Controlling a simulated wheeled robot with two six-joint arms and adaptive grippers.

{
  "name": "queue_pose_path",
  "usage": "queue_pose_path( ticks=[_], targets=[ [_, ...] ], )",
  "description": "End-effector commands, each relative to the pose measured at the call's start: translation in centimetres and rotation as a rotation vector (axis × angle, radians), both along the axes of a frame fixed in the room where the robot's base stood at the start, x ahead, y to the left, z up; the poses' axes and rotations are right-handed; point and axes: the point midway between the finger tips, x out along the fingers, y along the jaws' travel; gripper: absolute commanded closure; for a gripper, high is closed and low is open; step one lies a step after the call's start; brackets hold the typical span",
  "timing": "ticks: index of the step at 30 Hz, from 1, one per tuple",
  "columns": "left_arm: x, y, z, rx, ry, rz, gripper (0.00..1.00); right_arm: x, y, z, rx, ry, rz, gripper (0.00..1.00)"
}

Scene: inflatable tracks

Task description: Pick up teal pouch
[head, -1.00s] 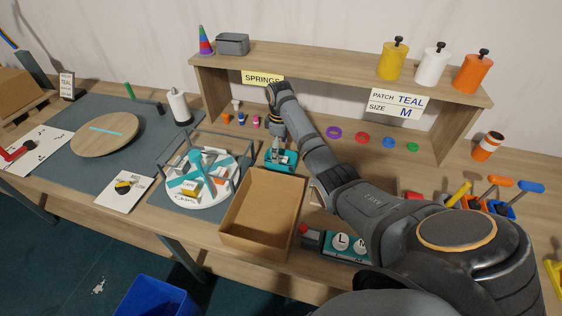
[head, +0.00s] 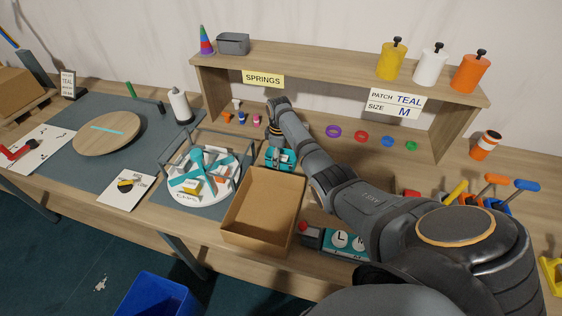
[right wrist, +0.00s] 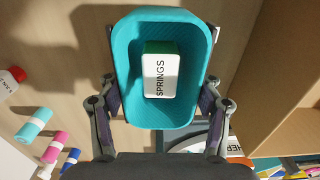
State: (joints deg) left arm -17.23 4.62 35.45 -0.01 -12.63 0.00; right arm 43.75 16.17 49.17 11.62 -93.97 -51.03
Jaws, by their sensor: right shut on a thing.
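The teal pouch (head: 281,159) sits on the table just behind the open cardboard box. In the right wrist view the teal pouch (right wrist: 132,58) is an open, rounded tray shape, with a white and green block (right wrist: 160,75) marked SPRINGS inside it. My right gripper (head: 278,146) reaches down to it from above. In the right wrist view my right gripper (right wrist: 160,108) has a finger on either side of the pouch and is shut on it. The fingertips are partly hidden by the pouch. My left gripper is not in view.
The empty cardboard box (head: 262,240) is in front of the pouch. A round white tray (head: 205,203) with a grey frame stands to the left. The wooden shelf (head: 330,78) rises behind. Small coloured rolls (head: 241,118) stand under it.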

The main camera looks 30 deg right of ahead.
Motion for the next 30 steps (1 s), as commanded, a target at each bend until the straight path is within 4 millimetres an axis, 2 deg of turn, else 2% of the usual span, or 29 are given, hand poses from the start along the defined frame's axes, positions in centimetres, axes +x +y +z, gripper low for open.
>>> queue_pose_path(
  ticks=[3,10,14,19,27,29,30],
  targets=[
    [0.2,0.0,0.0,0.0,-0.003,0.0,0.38,0.0,0.0,0.0,0.0,0.0,0.0,0.67],
    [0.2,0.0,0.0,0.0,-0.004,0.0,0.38,0.0,0.0,0.1,0.0,0.0,0.0,0.67],
    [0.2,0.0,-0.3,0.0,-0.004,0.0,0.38,0.1,0.0,0.8,0.0,-0.001,0.0,0.67],
    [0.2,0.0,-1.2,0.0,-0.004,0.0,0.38,0.1,0.0,3.1,-0.001,-0.005,0.0,0.67],
    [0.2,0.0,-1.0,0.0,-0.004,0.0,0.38,-2.9,1.9,7.2,-0.003,-0.005,0.001,0.67],
    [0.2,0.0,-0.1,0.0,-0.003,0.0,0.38,-4.0,2.7,9.1,-0.002,-0.003,0.002,0.67],
    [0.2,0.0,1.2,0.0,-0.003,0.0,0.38,-4.7,3.1,10.3,-0.001,0.002,0.002,0.67]
  ],
)
